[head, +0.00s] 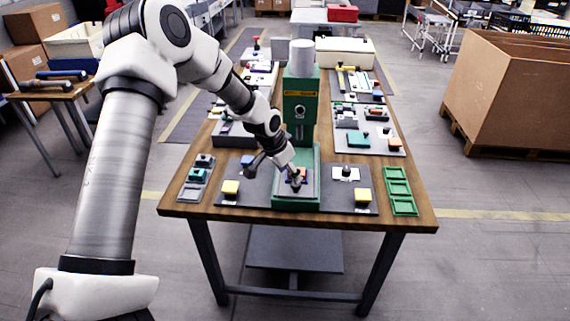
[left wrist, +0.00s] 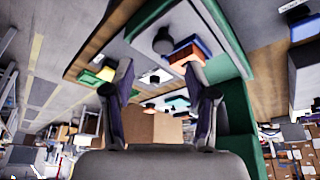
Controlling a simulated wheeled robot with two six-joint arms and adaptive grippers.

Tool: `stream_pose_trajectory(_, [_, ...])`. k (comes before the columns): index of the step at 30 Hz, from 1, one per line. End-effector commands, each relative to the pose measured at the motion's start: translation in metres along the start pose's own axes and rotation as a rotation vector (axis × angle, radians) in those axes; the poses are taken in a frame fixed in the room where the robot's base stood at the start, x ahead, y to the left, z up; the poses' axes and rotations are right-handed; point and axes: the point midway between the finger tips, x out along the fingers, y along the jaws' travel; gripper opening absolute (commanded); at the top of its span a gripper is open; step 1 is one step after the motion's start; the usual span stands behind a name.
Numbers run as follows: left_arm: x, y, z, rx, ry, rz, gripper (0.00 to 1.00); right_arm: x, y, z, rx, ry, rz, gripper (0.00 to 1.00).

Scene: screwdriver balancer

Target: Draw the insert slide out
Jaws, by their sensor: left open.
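The green press (head: 300,95) stands at the middle of the table. A grey plate (head: 310,189), which looks like the insert slide, lies on its green base at the front. In the left wrist view the grey plate (left wrist: 140,22) carries a black round knob (left wrist: 163,40) and a blue and orange piece (left wrist: 187,50). My left gripper (head: 296,184) is over the front of this plate and hides part of it. In the left wrist view its two fingers (left wrist: 162,92) are apart with nothing gripped between them. I cannot tell whether it touches the plate. My right gripper is not in view.
A green tray (head: 399,190) lies at the right table edge. More fixtures line both sides behind. A large cardboard box (head: 515,95) stands on the floor at right.

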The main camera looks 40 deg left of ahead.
Motion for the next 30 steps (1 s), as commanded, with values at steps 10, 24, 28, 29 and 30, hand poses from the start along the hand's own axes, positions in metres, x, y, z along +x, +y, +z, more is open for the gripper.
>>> stream_pose_trajectory(10, [-0.049, 0.001, 0.000, 0.001, -0.003, 0.001, 0.57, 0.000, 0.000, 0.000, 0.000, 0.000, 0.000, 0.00])
stream_pose_trajectory(24, [-0.048, 0.001, 0.001, 0.000, -0.005, 0.001, 0.57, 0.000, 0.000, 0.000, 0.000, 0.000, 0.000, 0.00])
stream_pose_trajectory(28, [-0.023, 0.007, 0.021, 0.009, -0.069, 0.008, 0.57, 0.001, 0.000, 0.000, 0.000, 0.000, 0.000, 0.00])
stream_pose_trajectory(29, [-0.011, 0.011, 0.030, 0.021, -0.103, 0.008, 0.57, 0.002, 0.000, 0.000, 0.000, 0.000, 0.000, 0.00])
stream_pose_trajectory(30, [0.007, 0.020, 0.048, 0.041, -0.159, 0.013, 0.57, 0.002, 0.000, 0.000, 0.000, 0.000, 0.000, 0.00])
